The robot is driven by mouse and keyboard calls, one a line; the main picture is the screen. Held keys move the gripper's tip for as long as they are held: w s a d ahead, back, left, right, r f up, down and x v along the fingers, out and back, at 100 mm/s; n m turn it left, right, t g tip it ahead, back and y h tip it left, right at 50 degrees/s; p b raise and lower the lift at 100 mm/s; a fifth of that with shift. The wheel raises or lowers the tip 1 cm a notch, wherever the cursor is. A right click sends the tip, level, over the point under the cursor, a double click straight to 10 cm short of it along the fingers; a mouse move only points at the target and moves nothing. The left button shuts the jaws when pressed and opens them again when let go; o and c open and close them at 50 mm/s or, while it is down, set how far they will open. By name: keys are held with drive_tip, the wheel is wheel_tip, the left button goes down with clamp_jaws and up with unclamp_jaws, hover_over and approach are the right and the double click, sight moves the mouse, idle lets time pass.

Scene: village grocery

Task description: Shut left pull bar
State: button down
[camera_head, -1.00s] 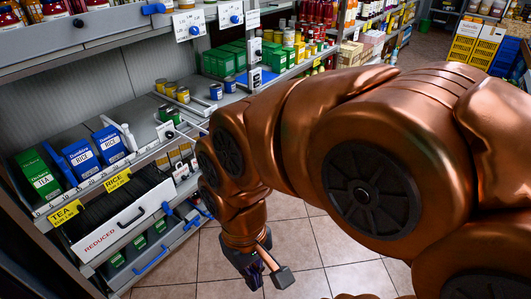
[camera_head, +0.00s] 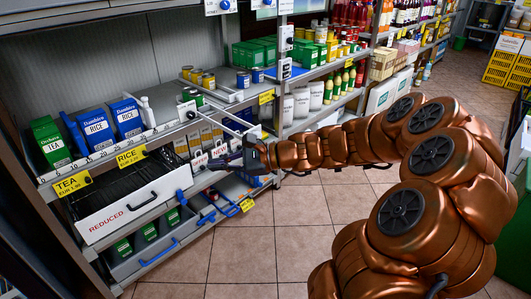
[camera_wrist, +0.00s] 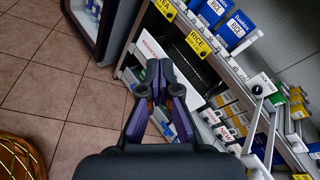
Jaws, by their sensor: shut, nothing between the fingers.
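A white drawer front marked REDUCED (camera_head: 105,220) is at the lower left in the head view, with a black bar handle (camera_head: 140,202). It stands out from the shelf, and its dark interior shows behind the front. Below it is a grey bin with a blue bar (camera_head: 158,253); another blue bar (camera_head: 230,209) is further right. Which bar the task means I cannot tell. My gripper (camera_head: 217,164) is shut and empty, beyond the right end of the white drawer. In the wrist view my gripper (camera_wrist: 165,68) covers part of the drawer front (camera_wrist: 153,47); contact is unclear.
Rice boxes (camera_head: 96,128) and a green tea box (camera_head: 50,141) stand on the shelf above the drawer. Yellow TEA (camera_head: 71,184) and RICE (camera_head: 131,156) tags hang at its edge. Tiled floor (camera_head: 240,258) is clear in front. A wicker basket (camera_wrist: 18,155) shows in the wrist view.

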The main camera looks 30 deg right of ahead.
drive_tip(key=w+d+f+m+t+h+b, duration=0.1)
drive_tip(key=w+d+f+m+t, duration=0.15)
drive_tip(key=d, duration=0.35)
drive_tip(key=w+d+f+m+t+h+b, duration=0.1)
drive_tip(key=d+f+m+t+b, duration=0.1)
drive_tip(key=d+m, duration=0.3)
drive_tip(key=m+t+h+b, duration=0.2)
drive_tip(key=m+t+h, duration=0.2)
drive_tip(key=m+h, duration=0.25)
approach(260, 137)
drive_tip(key=shift+y, duration=0.25)
drive_tip(key=b+x, duration=0.2)
drive_tip(key=x, duration=0.5)
drive_tip(key=shift+d, duration=0.1)
drive_tip(key=shift+w, duration=0.15)
